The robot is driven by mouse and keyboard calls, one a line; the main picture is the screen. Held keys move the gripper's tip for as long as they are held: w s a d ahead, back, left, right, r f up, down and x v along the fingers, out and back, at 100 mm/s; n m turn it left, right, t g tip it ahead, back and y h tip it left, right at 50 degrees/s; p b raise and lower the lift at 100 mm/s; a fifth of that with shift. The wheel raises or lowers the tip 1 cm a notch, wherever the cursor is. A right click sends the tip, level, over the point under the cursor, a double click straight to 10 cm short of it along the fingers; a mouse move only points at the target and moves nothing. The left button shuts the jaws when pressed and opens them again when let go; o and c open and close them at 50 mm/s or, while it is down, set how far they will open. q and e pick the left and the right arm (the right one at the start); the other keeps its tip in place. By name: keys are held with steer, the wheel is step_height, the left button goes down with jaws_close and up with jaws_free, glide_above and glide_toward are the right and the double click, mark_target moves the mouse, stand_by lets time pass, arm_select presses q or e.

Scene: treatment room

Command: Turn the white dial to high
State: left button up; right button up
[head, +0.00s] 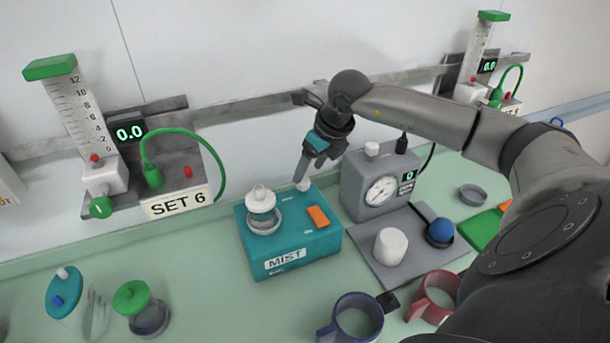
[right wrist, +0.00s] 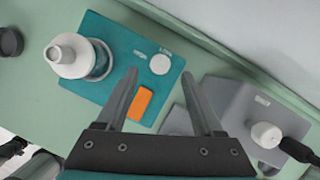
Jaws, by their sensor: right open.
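A teal box marked MIST (head: 322,245) stands on the green counter. A small white round dial (head: 304,186) sits on its back right top, and shows in the right wrist view (right wrist: 160,64). Small lettering beside it is too small to read. My right gripper (head: 302,177) is above the dial, pointing down. In the right wrist view my right gripper (right wrist: 161,75) is open, its fingertips on either side of the dial in the picture. I cannot tell if they touch it. My left gripper is not in view.
A white-topped cup (head: 262,208) and an orange switch (head: 318,216) are on the teal box. A grey gauge box (head: 356,182) with a white top knob stands right of it. A blue mug (head: 357,318) and red mug (head: 436,296) stand in front. The wall rail runs behind.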

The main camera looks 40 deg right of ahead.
mark_target(303, 180)
steer(key=shift+x, duration=2.25)
steer(key=shift+r, duration=0.1)
jaws_close()
